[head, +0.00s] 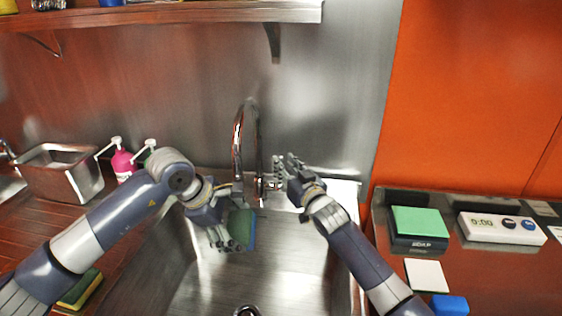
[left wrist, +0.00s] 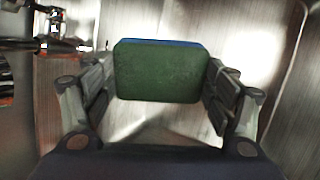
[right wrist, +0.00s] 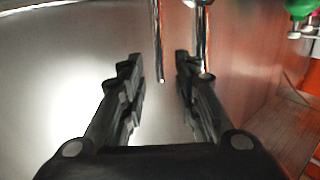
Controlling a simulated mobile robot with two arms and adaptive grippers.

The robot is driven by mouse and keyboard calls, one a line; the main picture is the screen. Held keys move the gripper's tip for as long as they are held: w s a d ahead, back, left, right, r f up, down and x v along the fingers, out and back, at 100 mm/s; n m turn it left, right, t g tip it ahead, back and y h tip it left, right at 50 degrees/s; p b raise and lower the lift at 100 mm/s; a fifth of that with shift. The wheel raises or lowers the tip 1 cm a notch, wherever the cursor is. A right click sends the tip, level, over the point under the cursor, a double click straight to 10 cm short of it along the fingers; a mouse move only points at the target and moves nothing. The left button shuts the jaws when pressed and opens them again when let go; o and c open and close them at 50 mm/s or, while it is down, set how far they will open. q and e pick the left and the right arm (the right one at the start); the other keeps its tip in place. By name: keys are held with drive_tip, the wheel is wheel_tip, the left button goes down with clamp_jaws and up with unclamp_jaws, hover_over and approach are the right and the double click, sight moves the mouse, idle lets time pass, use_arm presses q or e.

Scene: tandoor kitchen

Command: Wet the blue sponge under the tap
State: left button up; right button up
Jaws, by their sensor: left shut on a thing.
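The blue sponge (head: 248,228) has a green scouring face, which fills the middle of the left wrist view (left wrist: 160,72). My left gripper (head: 228,236) is shut on it, one finger at each side, and holds it over the steel sink (head: 205,285). The chrome tap (head: 239,140) arches up behind the sponge. I see no water running from it. My right gripper (head: 284,178) is at the right of the tap, by its handle (head: 268,184). In the right wrist view its fingers (right wrist: 157,90) are apart, with a thin chrome rod between them; I cannot tell whether they touch it.
Pink (head: 122,163) and green-white pump bottles and a steel tub (head: 60,172) stand left of the sink. A yellow-green sponge (head: 80,288) lies on the left counter. On the right counter are a green pad (head: 418,222), a timer (head: 502,228) and a blue block (head: 450,305). A shelf hangs above.

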drive_tip(key=shift+x, duration=1.65)
drive_tip(key=shift+c, duration=0.6)
clamp_jaws()
